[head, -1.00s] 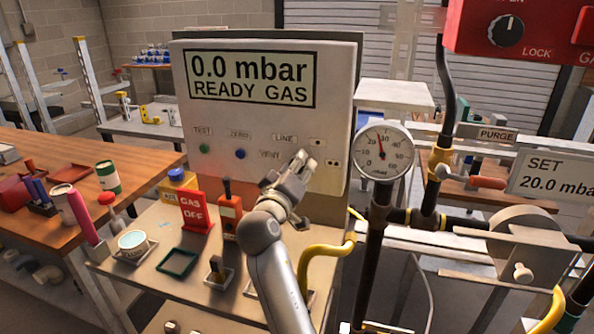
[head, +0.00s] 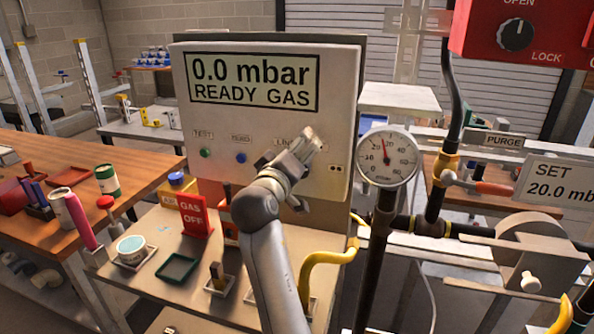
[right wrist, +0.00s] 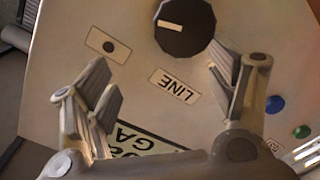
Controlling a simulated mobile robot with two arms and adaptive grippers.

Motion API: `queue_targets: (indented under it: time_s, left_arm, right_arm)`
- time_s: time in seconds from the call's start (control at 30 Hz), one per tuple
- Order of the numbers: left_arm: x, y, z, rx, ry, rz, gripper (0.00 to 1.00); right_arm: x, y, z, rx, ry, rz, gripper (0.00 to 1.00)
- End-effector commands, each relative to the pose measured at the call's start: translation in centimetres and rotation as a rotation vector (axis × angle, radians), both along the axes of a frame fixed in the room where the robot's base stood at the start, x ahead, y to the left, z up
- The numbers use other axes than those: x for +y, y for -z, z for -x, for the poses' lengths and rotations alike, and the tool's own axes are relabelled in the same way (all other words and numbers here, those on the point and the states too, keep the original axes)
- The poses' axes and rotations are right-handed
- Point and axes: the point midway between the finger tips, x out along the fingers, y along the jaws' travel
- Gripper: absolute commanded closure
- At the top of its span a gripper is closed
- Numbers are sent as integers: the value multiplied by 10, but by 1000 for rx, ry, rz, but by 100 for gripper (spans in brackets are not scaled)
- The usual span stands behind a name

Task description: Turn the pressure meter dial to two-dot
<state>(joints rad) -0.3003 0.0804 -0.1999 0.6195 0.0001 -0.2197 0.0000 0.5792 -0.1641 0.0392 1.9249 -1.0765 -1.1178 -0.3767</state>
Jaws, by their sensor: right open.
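The pressure meter panel (head: 350,120) stands upright with a display reading 0.0 mbar READY GAS. Its black dial (right wrist: 185,25) shows at the top of the right wrist view, with a white mark pointing left in that picture. The LINE label (right wrist: 175,83) and a one-dot label (right wrist: 108,45) are beside it. The two-dot label (head: 336,168) shows in the head view. My right gripper (head: 308,145) is in front of the panel and hides the dial there. In the right wrist view its fingers (right wrist: 165,75) are open and empty, apart from the dial. My left gripper is not in view.
A round gauge (head: 388,157) on a black pipe stands right of the panel. A yellow hose (head: 325,257) curves below. The cart (head: 150,285) holds a red GAS OFF sign (head: 194,216), a green tray (head: 178,268) and small items. A wooden bench (head: 60,150) is at left.

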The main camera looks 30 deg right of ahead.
Motion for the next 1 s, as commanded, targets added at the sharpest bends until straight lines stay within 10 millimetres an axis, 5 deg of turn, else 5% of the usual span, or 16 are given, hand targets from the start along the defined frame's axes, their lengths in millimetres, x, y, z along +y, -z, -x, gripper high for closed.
queue_targets:
  time_s: [0.03,0.2,1.0]
  left_arm:
    - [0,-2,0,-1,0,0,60]
    - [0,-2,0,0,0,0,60]
    - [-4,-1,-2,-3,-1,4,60]
  right_arm:
    - [-3,-30,5,-40,10,25,40]
    - [-3,-46,5,-33,11,21,40]
    - [-2,-47,3,-23,7,15,40]
